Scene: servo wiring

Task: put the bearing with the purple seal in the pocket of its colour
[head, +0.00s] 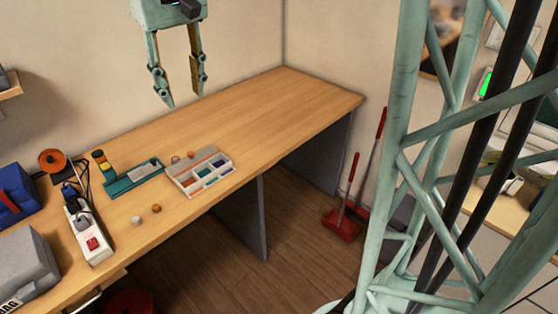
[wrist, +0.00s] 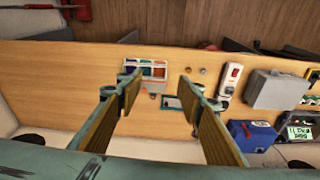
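My gripper (head: 184,98) hangs open and empty, high above the table; its two fingers also show in the wrist view (wrist: 158,82). A pale tray (head: 226,172) with coloured pockets, orange, teal, blue and purplish among them, lies on the table; it is also in the wrist view (wrist: 126,74). Two small round parts, a grey-brown one (head: 136,221) and an orange-tan one (head: 156,208), lie on bare wood left of the tray in the head view. Two more small parts (head: 175,158) (head: 190,154) are at the tray's far side. No purple seal can be made out on any of them.
A teal flat holder (head: 125,180) lies behind the tray's left. A power strip (head: 92,236), grey case (head: 25,265), blue box (head: 14,200) and orange spool (head: 52,160) crowd the left end. The table's right part is clear.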

